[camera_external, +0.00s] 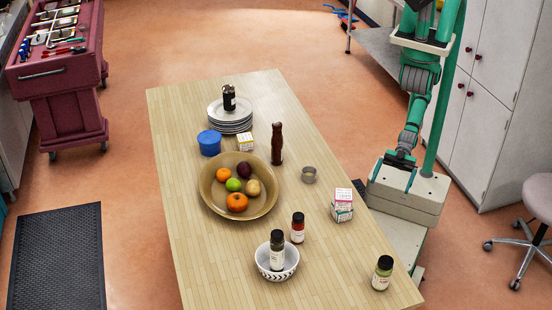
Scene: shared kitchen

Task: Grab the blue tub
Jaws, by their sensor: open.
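The blue tub (209,143) is a short round container with a lid. It stands upright on the wooden table (180,230), left of the middle, near the stack of plates and above the fruit bowl in the picture. My gripper (396,170) hangs low beside my base, off the table's right side, with its fingers pointing down. It is open and empty, far from the tub, with the table's width between them. The fingertips are small and dark in this view.

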